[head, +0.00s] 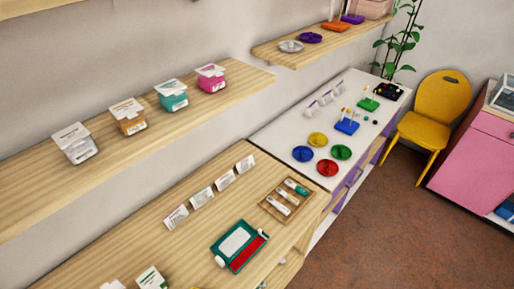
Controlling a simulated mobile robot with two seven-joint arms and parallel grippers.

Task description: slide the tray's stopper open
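A teal-framed tray (217,246) lies on the wooden counter in the lower middle of the head view. It has a pale panel (235,242) on one side and a red strip (246,256) on the other. A small white piece (220,261) sits at its left end, and a small light piece shows at its upper right corner. I cannot tell which part is the stopper or whether it is open. Neither of my grippers is in view.
A wooden tray (264,206) with several tubes lies behind the teal tray. White cards (201,197) stand in a row behind them. Boxes (152,279) stand at the bottom edge. Coloured dishes (327,168) lie on the white table.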

